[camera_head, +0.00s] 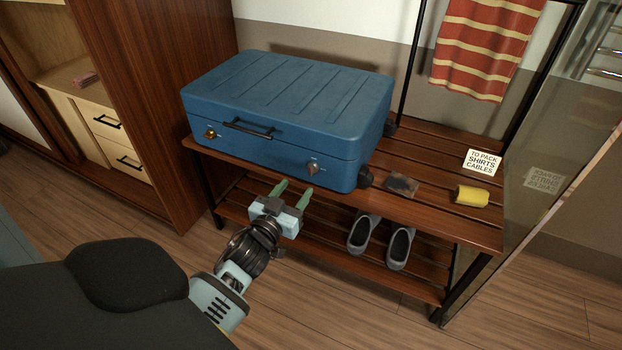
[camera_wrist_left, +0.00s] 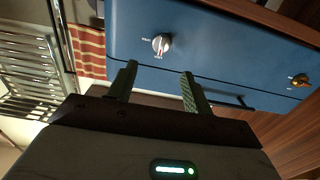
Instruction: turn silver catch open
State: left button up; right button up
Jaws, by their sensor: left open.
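A closed blue suitcase (camera_head: 285,90) lies on the slatted wooden rack, with a black handle (camera_head: 248,128) on its front. The silver catch (camera_head: 312,168) is a small knob on the right part of the front face. It also shows in the left wrist view (camera_wrist_left: 161,43), with small white markings beside it. A brass catch (camera_head: 210,133) is at the left end of the front. My left gripper (camera_head: 293,191) is open and empty, in front of and below the silver catch. In the left wrist view its fingers (camera_wrist_left: 160,72) point towards the suitcase front, apart from the catch.
On the rack (camera_head: 440,212) right of the suitcase lie a dark flat item (camera_head: 401,186), a yellow roll (camera_head: 472,195) and a "TO PACK" card (camera_head: 482,161). Grey shoes (camera_head: 400,246) sit on the lower shelf. A striped towel (camera_head: 484,45) hangs behind. A mirror stands at right.

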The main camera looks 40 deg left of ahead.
aim_at(310, 169)
pick_arm(q)
jog(key=shift+w+r, duration=0.1)
pick_arm(e)
jog(key=shift+w+r, duration=0.1)
jog(key=shift+w, duration=0.05)
pick_arm(q)
jog(key=b+x, duration=0.1)
jog(key=x, duration=0.6)
jog(key=shift+w+a+b, duration=0.15)
jog(key=shift+w+b, duration=0.2)
jog(key=shift+c, duration=1)
jog(key=c, duration=0.8)
jog(key=shift+o, duration=0.2)
pick_arm(e)
jog(key=shift+s+f, duration=0.25)
jog(key=shift+f, duration=0.7)
